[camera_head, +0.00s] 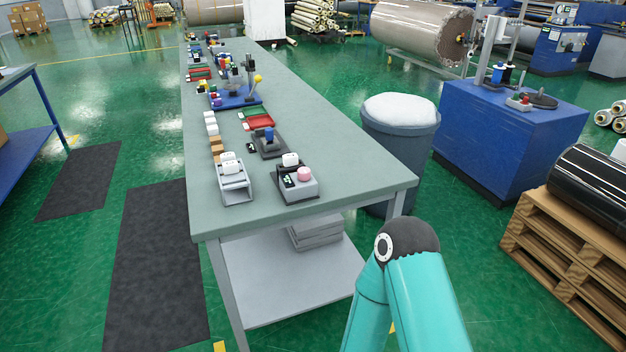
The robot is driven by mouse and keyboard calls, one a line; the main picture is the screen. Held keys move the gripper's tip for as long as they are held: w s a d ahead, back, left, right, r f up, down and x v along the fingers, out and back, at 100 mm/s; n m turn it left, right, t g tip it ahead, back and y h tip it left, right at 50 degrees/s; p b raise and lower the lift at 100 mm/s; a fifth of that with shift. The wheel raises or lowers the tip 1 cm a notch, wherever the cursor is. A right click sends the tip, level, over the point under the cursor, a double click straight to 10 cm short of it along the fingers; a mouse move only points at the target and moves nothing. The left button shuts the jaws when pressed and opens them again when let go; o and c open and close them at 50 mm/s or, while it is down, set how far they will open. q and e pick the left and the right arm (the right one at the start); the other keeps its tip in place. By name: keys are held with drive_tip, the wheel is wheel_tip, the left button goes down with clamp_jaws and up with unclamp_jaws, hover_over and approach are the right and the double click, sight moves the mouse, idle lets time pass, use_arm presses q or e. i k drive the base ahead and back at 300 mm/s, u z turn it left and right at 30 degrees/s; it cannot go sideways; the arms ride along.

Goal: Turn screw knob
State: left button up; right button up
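Several knob-like parts are in view, and I cannot tell which one is the screw knob. A pink round knob (304,173) sits on top of a grey device (299,189) near the front of the long table. A small blue knob (269,133) stands on a dark block (267,147) behind it. A black disc-shaped part (542,101) and a red knob (525,98) are on top of the blue cabinet (505,135) at right. Neither gripper is in view. Only a teal link and dark joint of my arm show at bottom centre-right, apart from the table.
The long grey-green table (355,165) has free room on its right side. A white holder (235,183) stands left of the grey device. A grey bin (398,150) with a white top stands between table and cabinet. A pallet (570,245) carries a black roll (592,185) at right.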

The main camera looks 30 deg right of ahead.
sight(303, 173)
drive_tip(key=z, duration=0.35)
drive_tip(key=i, duration=1)
drive_tip(key=u, duration=0.4)
